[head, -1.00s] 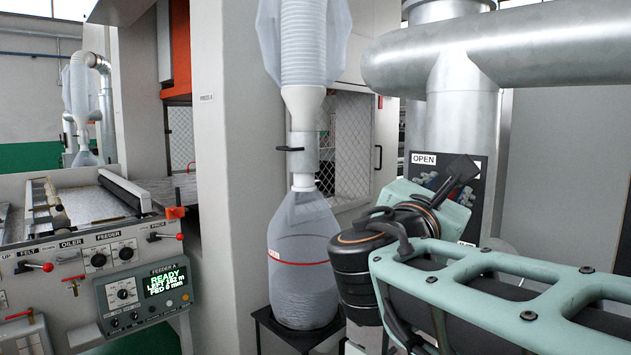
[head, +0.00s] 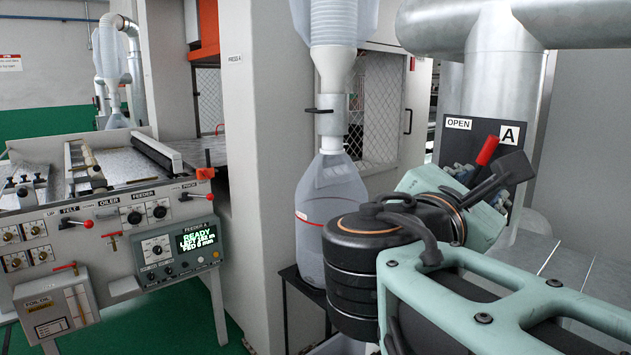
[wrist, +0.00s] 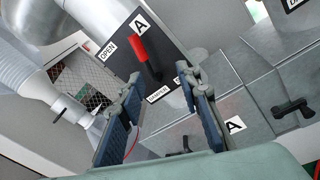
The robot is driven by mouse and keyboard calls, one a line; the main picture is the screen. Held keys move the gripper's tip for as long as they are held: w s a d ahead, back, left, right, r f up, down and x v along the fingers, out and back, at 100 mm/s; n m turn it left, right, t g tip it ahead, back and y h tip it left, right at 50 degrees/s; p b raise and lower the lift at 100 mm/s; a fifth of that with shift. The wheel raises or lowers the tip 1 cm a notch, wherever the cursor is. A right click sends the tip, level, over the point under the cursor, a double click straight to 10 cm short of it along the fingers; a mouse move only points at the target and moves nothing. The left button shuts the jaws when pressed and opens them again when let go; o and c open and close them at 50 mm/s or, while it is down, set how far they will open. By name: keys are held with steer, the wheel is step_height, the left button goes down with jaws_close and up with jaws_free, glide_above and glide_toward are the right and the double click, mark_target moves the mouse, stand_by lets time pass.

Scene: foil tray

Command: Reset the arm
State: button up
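My gripper (wrist: 160,92) is open and empty in the wrist view, its two blue-padded fingers well apart. In the head view my gripper (head: 497,177) is at the right, in front of a dark panel (head: 518,152) marked OPEN and A; the fingers are partly hidden by the wrist. A red-handled lever (head: 487,150) stands out from the panel, just behind and above the fingers. In the wrist view the red lever (wrist: 138,50) lies beyond the fingertips, apart from them, on the panel (wrist: 120,38).
A feeder console (head: 160,245) with a lit display is at the left. A clear collection bag (head: 320,200) hangs under a hose, close behind my arm. A large metal duct (head: 497,80) rises at the right. Green floor shows at the lower left.

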steer(key=s+d+f+m+g+y+p, duration=0.2)
steer(key=s+f+m+g+y+p, duration=0.15)
steer(key=f+m, duration=0.4)
steer(key=s+a+f+m+g+y+p, duration=0.2)
steer(key=s+a+f+m+y+p, duration=0.1)
steer(key=a+m, duration=0.3)
steer(key=s+a+f+m+g+y+p, duration=0.1)
steer(key=s+a+f+m+y+p, duration=0.2)
steer(key=a+f+m+y, duration=0.2)
steer(key=a+m, duration=0.1)
steer(key=m, duration=0.2)
steer(key=shift+g, duration=0.35)
